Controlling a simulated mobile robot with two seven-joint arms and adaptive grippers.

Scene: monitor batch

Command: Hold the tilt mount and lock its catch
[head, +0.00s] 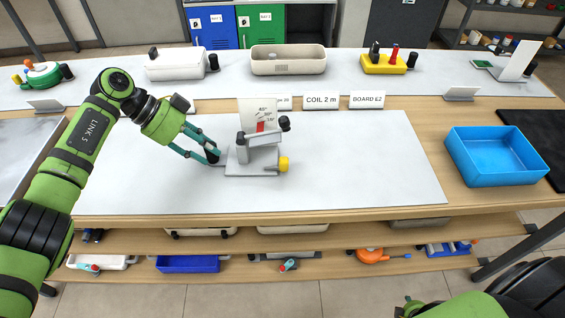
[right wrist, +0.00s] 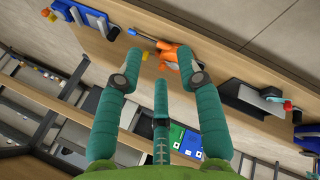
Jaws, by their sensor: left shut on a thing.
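The tilt mount (head: 262,157) stands on the grey mat in the head view. It has a flat grey base, a tilted grey bracket, black knobs at its upper sides and a white angle scale (head: 256,108) with a red pointer. A yellow knob (head: 284,163) sticks out at its right side. My left gripper (head: 212,154) is shut on the black handle at the mount's left side, partly hiding it. I cannot tell which part is the catch. My right gripper (right wrist: 138,40) is open and empty in the right wrist view, away from the mount.
A blue tray (head: 497,178) sits at the right of the bench. Label cards (head: 321,102) stand behind the mat (head: 370,165). Along the back are a beige bin (head: 288,66) and a yellow device (head: 384,65). The mat right of the mount is clear. A lower shelf holds several parts.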

